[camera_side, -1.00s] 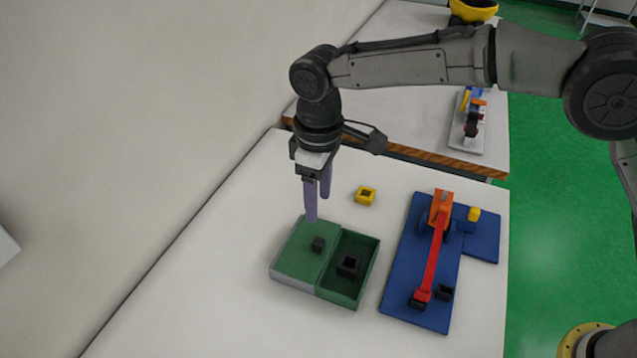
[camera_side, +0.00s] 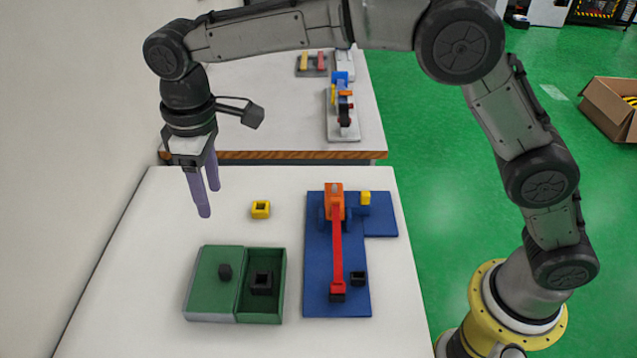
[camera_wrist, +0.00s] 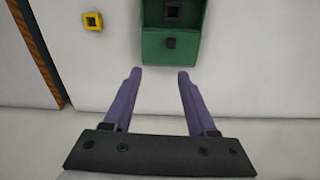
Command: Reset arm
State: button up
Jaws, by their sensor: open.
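My gripper (camera_side: 209,198) is open and empty, held above the white table at the upper left in the side view. Its purple fingers point down; in the wrist view the gripper (camera_wrist: 155,72) shows a clear gap between the fingertips. A green box (camera_side: 243,309) sits on the table below and right of the gripper. A yellow hollow block (camera_side: 261,209) lies apart on the table, right of the gripper.
A blue board (camera_side: 319,296) holds an orange tower (camera_side: 334,200) with a red arm (camera_side: 336,250). A black block (camera_side: 358,278) and a yellow block (camera_side: 365,197) are on the board. A second table (camera_side: 280,115) stands behind. The front left table is clear.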

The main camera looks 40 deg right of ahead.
jog(key=s+d+r+m+t, duration=0.1)
jog(key=s+d+r+m, duration=0.15)
jog(key=d+r, duration=0.55)
jog(key=s+d+r+m+t, duration=0.1)
jog(key=s+d+r+t, duration=0.15)
jog(key=d+r, duration=0.5)
jog(key=s+d+m+t, duration=0.1)
jog(key=s+d+m, duration=0.2)
jog(key=s+d, duration=0.85)
jog(key=s+d+f+m, duration=0.2)
jog(key=s+d+f, duration=0.1)
jog(key=s+f, duration=0.8)
jog(key=shift+d+f+t, duration=0.2)
jog(key=shift+f+t, duration=0.15)
jog(key=shift+f, duration=0.05)
